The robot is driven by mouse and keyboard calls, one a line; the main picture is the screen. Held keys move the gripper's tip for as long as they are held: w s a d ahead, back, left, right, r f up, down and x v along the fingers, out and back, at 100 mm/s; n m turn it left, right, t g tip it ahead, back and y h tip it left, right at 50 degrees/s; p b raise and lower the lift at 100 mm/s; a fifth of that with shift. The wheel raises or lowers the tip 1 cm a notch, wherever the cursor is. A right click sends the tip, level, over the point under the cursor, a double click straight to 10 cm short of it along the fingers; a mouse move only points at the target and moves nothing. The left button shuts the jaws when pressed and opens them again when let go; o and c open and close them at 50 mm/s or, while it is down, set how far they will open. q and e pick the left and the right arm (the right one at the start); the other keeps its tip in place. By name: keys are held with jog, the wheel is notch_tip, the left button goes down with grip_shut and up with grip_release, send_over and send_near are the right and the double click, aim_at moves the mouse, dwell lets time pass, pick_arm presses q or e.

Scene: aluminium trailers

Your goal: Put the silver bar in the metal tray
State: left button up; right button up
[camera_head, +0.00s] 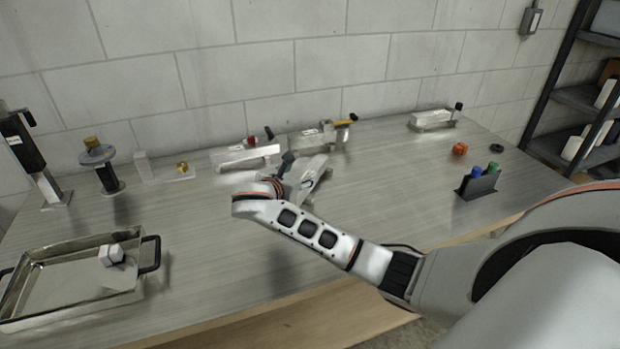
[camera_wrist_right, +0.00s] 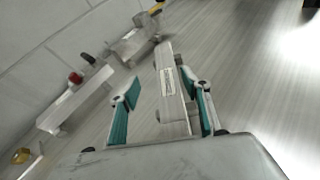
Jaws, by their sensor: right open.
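The silver bar (camera_wrist_right: 168,82) is a long pale metal piece with a label on its face. In the right wrist view it runs between the two teal-padded fingers of my right gripper (camera_wrist_right: 158,85), which is open. In the head view the bar (camera_head: 315,175) lies near the table's middle, partly hidden by my right gripper (camera_head: 291,164) and wrist. I cannot tell whether either finger touches it. The metal tray (camera_head: 40,254) is at the front left of the table, with dark side handles and a small silver block (camera_head: 111,254) inside. My left gripper is out of view.
Silver fixtures (camera_head: 247,156) with red and yellow knobs stand behind the bar, near the wall. A dark holder (camera_head: 477,187) with blue and green items and an orange object (camera_head: 459,149) are at right. The tabletop between the tray and my right arm is clear.

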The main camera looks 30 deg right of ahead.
aim_at(308, 173)
jog(key=shift+s+a+n+g, duration=0.2)
jog(key=shift+s+a, duration=0.05)
jog(key=shift+a, duration=0.2)
jog(key=shift+s+a+n+g, duration=0.2)
jog(key=shift+s+a, duration=0.05)
jog(key=shift+a, duration=0.2)
jog(key=x, duration=0.7)
jog(key=shift+s+d+f, duration=0.2)
jog(key=shift+d+f, duration=0.2)
jog(key=shift+r, duration=0.1)
grip_shut()
